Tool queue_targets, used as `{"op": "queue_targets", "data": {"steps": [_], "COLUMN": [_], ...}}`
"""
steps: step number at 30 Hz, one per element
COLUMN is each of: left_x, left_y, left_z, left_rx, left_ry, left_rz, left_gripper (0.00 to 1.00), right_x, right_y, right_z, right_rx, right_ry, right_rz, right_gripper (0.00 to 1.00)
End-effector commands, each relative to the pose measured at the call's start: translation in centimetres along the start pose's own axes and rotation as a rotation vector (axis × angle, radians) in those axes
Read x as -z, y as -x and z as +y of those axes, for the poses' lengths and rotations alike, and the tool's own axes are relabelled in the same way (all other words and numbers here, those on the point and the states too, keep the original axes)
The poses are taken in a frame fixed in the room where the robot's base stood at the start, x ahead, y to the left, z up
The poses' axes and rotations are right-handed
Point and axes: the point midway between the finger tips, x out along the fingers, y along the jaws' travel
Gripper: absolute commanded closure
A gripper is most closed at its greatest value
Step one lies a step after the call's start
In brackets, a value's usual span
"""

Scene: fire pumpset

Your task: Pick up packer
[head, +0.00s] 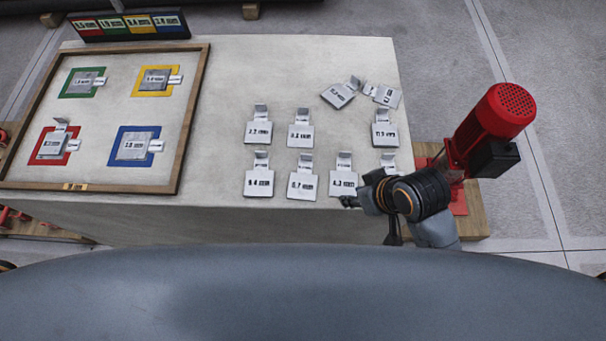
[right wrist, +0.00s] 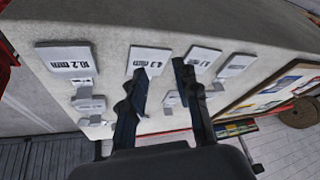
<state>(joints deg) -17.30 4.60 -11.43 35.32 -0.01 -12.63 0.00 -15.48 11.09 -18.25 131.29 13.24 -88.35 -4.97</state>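The packers are flat grey metal plates with upright tabs and printed mm labels, standing in rows on the table's right half. Front-row ones include a 9.4 mm packer (head: 258,183), a packer to its right (head: 302,186) and a 4.3 mm packer (head: 343,184). My arm partly hides the one at the row's right end (head: 388,168); the right wrist view shows a 10.2 mm packer (right wrist: 68,58). My right gripper (head: 348,201) is at the table's front edge beside the 4.3 mm packer. Its fingers (right wrist: 160,68) are apart and empty, pointing toward the 4.3 mm packer (right wrist: 150,58). My left gripper is not in view.
A wooden-framed board (head: 108,178) on the left of the table (head: 225,100) holds packers on green, yellow, red and blue squares. A label rack (head: 130,25) stands behind it. A red motor (head: 490,125) stands close to the right of my right arm.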

Motion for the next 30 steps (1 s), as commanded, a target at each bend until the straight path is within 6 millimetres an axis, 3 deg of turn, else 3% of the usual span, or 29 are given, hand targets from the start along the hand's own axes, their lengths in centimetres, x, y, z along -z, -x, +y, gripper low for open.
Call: {"op": "queue_targets", "data": {"steps": [9, 14, 21, 30], "left_x": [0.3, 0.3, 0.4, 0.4], "left_y": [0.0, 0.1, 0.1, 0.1], "left_z": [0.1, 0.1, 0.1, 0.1], "left_rx": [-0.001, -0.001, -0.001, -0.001], "left_ry": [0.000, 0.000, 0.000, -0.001], "left_rz": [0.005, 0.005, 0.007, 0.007], "left_gripper": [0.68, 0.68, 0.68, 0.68], "right_x": [7.9, 11.6, 15.2, 17.1], "right_y": [-1.3, -1.5, -1.0, 0.1], "right_z": [-3.8, -4.9, -2.5, 0.5], "right_rx": [0.158, 0.229, 0.265, 0.267], "right_ry": [0.334, 0.569, 0.820, 0.903], "right_rz": [0.051, 0.023, -0.089, -0.170], "right_gripper": [0.69, 0.69, 0.69, 0.69]}}
